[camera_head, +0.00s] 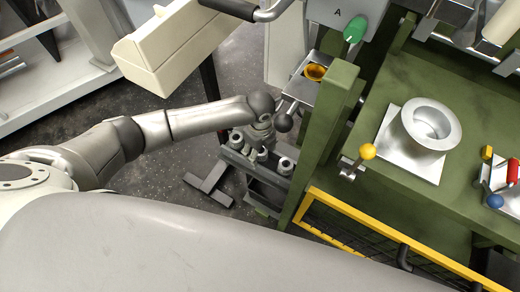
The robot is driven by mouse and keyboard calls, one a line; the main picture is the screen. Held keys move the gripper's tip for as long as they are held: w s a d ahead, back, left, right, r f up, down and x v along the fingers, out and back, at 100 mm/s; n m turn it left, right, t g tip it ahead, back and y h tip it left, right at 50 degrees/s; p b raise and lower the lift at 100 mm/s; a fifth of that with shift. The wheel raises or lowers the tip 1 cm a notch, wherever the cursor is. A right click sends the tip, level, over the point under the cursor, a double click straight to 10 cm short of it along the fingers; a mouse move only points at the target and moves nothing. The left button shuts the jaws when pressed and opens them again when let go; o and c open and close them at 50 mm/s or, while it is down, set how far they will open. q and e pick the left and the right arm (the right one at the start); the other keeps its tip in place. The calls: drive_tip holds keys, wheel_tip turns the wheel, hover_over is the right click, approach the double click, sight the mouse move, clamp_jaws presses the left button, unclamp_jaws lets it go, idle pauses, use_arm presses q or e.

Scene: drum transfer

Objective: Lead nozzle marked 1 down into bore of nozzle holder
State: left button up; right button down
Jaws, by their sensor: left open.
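My left arm reaches in from the left, and my left gripper (259,147) points down over a dark rack (262,178), close to several short grey cylinders with dark openings. One cylinder (237,138) stands at the rack's left end, another (286,165) at its right end. They look like nozzles, but no number 1 can be read on them. The gripper is open; whether its fingers touch a cylinder cannot be told. An orange-yellow ring (315,72) sits on a metal plate behind the green post; I cannot tell whether it is the nozzle holder. My right gripper is out of view.
A green post (322,140) stands right of the rack. The green table (385,195) carries a flanged metal cylinder (432,124) and a yellow-knobbed lever (367,152). A yellow-edged mesh guard (350,229) lies in front. A green knob (355,29) is above.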

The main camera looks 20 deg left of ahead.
use_arm(q)
wheel_tip(320, 180, up, 10)
drive_tip(key=shift+f, duration=0.2)
drive_tip(key=shift+s+r, duration=0.15)
drive_tip(key=shift+r, duration=0.45)
